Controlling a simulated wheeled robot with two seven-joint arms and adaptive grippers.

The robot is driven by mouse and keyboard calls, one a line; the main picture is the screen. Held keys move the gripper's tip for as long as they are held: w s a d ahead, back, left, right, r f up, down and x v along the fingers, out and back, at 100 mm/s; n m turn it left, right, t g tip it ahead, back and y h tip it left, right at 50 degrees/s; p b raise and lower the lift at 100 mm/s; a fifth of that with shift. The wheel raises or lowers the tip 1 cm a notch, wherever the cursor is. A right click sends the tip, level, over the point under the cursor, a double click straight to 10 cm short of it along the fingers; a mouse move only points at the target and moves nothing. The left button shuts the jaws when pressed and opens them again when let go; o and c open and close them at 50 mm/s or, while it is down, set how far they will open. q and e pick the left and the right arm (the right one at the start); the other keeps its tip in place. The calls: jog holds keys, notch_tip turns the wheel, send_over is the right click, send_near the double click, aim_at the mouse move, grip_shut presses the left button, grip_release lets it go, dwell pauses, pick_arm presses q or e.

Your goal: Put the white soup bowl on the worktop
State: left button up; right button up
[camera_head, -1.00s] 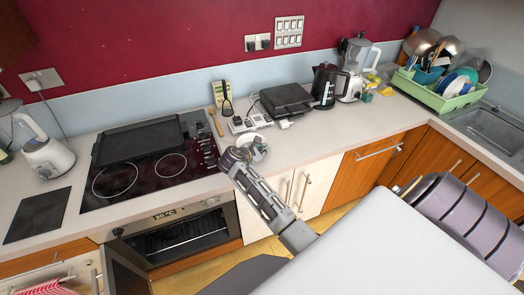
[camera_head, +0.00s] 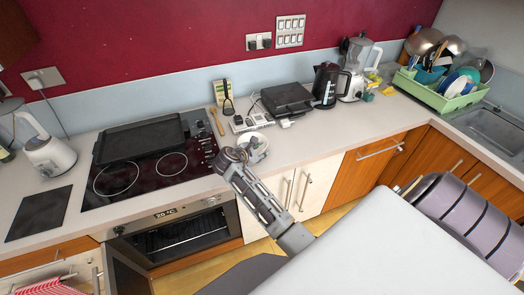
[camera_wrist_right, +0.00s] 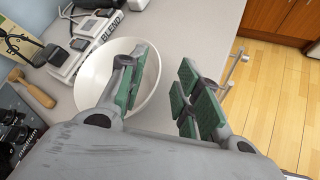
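The white soup bowl (camera_head: 258,143) is upright on the worktop (camera_head: 320,135), near its front edge and right of the hob. In the right wrist view the bowl (camera_wrist_right: 95,78) fills the upper middle, partly hidden by a finger. My right gripper (camera_head: 238,156) is at the near side of the bowl. In the wrist view its fingers (camera_wrist_right: 165,70) are wide apart, one over the bowl's inside and one outside its rim. I cannot tell whether a finger touches the bowl. My left gripper is not in view.
A scale-like device (camera_head: 250,122), a wooden spoon (camera_head: 216,122) and a black grill (camera_head: 287,102) stand behind the bowl. The hob with a griddle (camera_head: 140,138) is to the left. A green dish rack (camera_head: 440,97) is at the far right. Worktop right of the bowl is clear.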

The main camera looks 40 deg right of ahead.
jog(key=v, duration=0.9)
jog(key=shift+d, duration=0.1)
grip_shut()
dwell(0.4)
jog(key=shift+f, duration=0.1)
dwell(0.9)
